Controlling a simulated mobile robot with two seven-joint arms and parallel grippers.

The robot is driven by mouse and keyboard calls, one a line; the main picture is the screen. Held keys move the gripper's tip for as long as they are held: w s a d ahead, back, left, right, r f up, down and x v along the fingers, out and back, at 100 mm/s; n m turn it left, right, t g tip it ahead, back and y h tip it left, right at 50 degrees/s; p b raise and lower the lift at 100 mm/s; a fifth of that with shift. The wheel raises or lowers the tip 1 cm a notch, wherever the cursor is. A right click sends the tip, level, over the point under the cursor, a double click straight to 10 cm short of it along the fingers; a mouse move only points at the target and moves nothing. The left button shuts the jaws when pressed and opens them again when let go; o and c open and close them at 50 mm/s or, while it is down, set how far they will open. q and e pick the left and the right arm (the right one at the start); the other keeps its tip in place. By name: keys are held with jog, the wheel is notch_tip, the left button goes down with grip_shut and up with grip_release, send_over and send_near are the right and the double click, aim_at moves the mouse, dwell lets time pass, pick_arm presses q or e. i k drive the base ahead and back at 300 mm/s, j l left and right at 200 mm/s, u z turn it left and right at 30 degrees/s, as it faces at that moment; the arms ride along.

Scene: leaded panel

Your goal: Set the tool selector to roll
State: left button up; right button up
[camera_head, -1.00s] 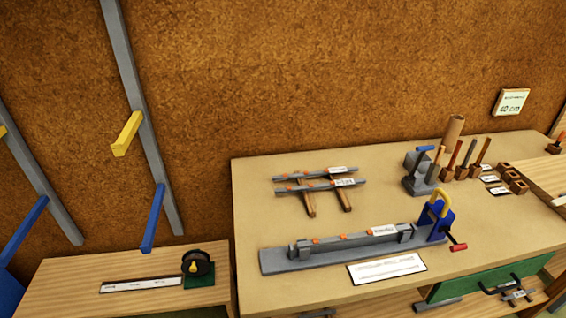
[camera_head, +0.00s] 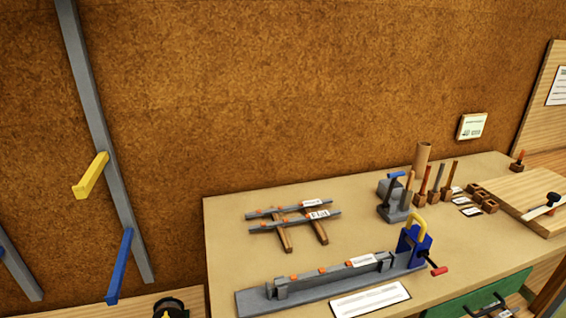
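No part marked as a tool selector or as roll can be made out. A grey block with a blue lever (camera_head: 393,195) stands toward the back right of the workbench. A long grey bench fixture (camera_head: 335,280) lies along the front, with orange marks and a white label. At its right end is a blue housing (camera_head: 413,247) with a yellow loop on top and a red-ended crank at the right. Which of these carries the selector cannot be told. Neither of my grippers is in view.
The workbench (camera_head: 230,235) holds a rack with two labelled grey bars (camera_head: 290,218), several upright tools in wooden blocks (camera_head: 440,185), a cardboard tube (camera_head: 422,158) and a white sheet (camera_head: 370,299). A wooden board (camera_head: 530,205) lies at right. Yellow (camera_head: 92,176) and blue (camera_head: 119,268) arms jut from wall rails.

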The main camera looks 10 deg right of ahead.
aim_at(437, 271)
jog(key=z, duration=1.35)
